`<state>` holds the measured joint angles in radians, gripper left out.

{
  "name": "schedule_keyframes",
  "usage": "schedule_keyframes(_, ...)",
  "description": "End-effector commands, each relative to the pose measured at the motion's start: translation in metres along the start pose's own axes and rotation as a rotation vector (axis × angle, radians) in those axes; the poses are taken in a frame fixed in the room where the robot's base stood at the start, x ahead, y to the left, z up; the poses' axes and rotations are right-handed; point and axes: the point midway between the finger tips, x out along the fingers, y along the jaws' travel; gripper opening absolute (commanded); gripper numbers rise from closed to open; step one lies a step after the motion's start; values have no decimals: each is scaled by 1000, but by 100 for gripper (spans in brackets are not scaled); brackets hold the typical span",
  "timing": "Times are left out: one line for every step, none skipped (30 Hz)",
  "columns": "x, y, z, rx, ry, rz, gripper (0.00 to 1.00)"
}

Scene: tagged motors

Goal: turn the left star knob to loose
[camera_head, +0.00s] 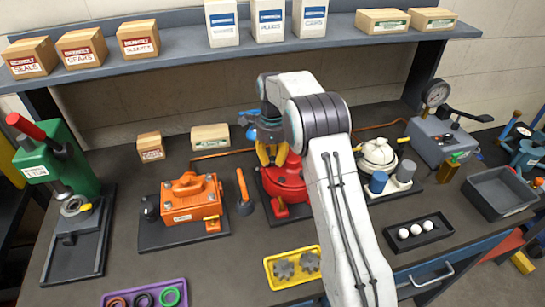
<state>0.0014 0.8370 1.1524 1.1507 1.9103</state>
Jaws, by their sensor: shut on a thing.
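A red motor unit (290,183) stands on a dark base plate in the middle of the bench. My gripper (271,160), with orange fingers, reaches down at its upper left side. The fingers are closed in on something at the top of the red unit. The left star knob cannot be made out; my fingers and arm cover that place. My white arm also hides the right part of the red unit. The knob's turn position cannot be seen.
An orange motor (190,200) and an upright orange-handled tool (244,190) stand to the left. A cream unit (378,155) stands to the right. A yellow tray (292,268) with gears lies in front. A loaded shelf (355,52) runs behind.

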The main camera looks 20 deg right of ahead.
Motion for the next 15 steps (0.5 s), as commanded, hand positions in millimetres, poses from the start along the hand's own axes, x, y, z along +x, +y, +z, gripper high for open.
schedule_keyframes(3, 1, 0, -13, 2, 5, 0)
schedule_keyframes(3, 1, 0, -20, 2, 6, 0)
schedule_keyframes(3, 1, 0, -28, 2, 6, 0)
schedule_keyframes(3, 1, 0, -33, 2, 6, 0)
schedule_keyframes(3, 1, 0, -37, 2, 6, 0)
schedule_keyframes(3, 1, 0, -41, 2, 6, 0)
schedule_keyframes(3, 1, 0, -43, 2, 6, 0)
schedule_keyframes(3, 1, 0, -44, 2, 6, 0)
schedule_keyframes(3, 1, 0, -45, 2, 6, 0)
schedule_keyframes(3, 1, 0, -45, 2, 6, 0)
schedule_keyframes(3, 1, 0, -46, 2, 7, 0)
schedule_keyframes(3, 1, -1, -46, 2, 7, 0)
schedule_keyframes(3, 1, -1, -45, 2, 7, 0)
schedule_keyframes(3, 1, 0, -45, 2, 7, 0)
schedule_keyframes(3, 1, 0, -45, 2, 7, 0)
